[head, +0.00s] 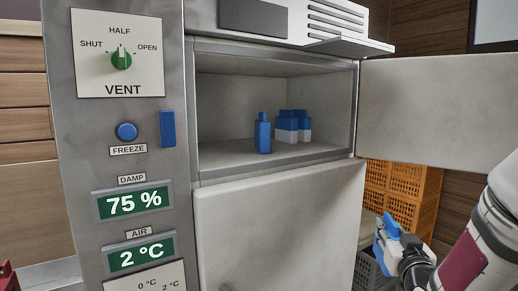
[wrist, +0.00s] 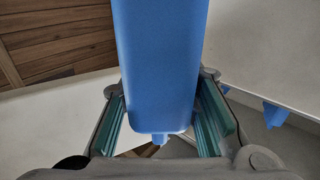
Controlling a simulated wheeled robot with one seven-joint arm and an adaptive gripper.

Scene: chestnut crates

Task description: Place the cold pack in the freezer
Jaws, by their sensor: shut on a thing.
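The cold pack (wrist: 160,60), a smooth blue block, fills the upper middle of the wrist view between the two finger pads. My gripper (wrist: 165,118) is shut on it. In the head view my gripper (head: 400,250) is at the lower right, with the blue and pale held piece (head: 384,238) at its tip. It is outside the freezer (head: 275,171), below and right of its opening. The freezer's door (head: 430,108) stands open to the right. Inside are a blue bottle (head: 263,135) and blue-and-white packs (head: 287,128).
A control panel (head: 120,190) with a green vent knob (head: 121,60) and a blue freeze button (head: 126,131) is on the left. A closed pale panel (head: 275,235) lies below the opening. Orange crates (head: 405,190) stand behind my arm. The compartment's left floor is clear.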

